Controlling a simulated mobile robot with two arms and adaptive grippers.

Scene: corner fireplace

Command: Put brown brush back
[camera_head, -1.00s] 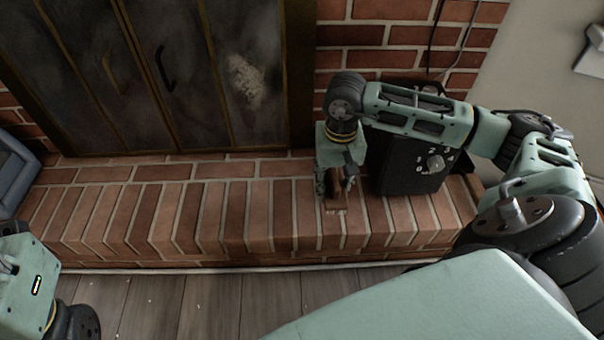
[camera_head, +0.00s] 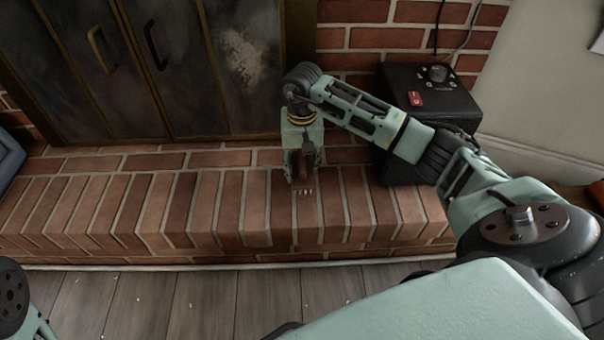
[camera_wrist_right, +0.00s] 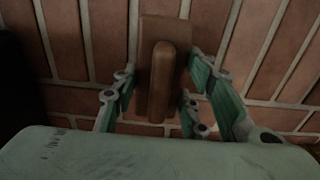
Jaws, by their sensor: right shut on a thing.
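The brown brush (camera_head: 304,186) is at the brick hearth (camera_head: 165,212), in front of the glass fireplace doors. My right gripper (camera_head: 302,176) points down and is shut on it. In the right wrist view the brush (camera_wrist_right: 159,70) shows as a brown block with a raised handle, between the fingers of my right gripper (camera_wrist_right: 158,92). Bricks lie just beyond it; I cannot tell whether the brush touches them. Of my left arm only a part shows at the lower left edge; its gripper is out of view.
A black box with a knob (camera_head: 428,95) stands on the hearth's right end, behind my right forearm. The fireplace doors (camera_head: 150,70) rise behind the hearth. A blue-grey object (camera_head: 8,160) is at the left edge. The hearth's left and middle top is clear.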

